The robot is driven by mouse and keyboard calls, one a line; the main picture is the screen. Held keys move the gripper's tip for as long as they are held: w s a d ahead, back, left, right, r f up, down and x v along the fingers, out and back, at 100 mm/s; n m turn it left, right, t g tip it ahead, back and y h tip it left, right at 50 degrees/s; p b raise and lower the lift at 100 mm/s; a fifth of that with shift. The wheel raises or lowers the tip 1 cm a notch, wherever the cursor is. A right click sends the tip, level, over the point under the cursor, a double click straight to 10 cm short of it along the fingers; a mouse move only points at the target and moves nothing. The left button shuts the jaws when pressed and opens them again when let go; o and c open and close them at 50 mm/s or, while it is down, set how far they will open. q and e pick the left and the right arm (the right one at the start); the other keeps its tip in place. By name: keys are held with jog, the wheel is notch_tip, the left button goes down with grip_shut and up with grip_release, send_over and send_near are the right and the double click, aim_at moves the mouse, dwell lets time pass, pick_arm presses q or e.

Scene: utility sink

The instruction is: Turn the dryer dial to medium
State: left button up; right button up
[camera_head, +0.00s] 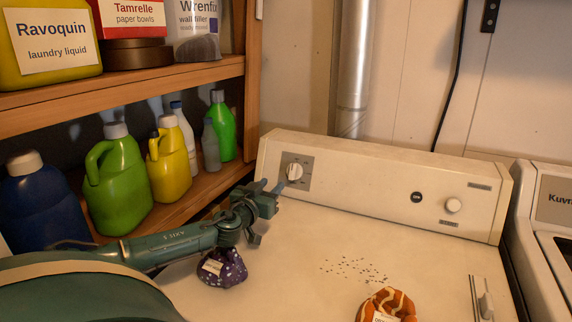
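The dryer dial (294,172) is a round pale knob on a grey plate at the left end of the dryer's back control panel (380,190). Its markings are too small to read, so I cannot tell its setting. My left gripper (272,186) is just below and left of the dial, with its two fingers apart and pointing up toward the panel. It looks empty, and I see no clear contact with the dial. My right gripper is not in view.
A smaller knob (453,205) and a dark button (417,197) are farther right on the panel. A purple bag (222,268) and an orange-and-white item (386,306) lie on the dryer top. Shelves of bottles, including a green jug (117,180), stand left. A washer (555,225) stands right.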

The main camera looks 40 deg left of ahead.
aim_at(292, 164)
pick_arm(q)
jog(key=x, duration=1.3)
jog(key=shift+w, duration=0.1)
jog(key=shift+c, duration=0.3)
grip_shut()
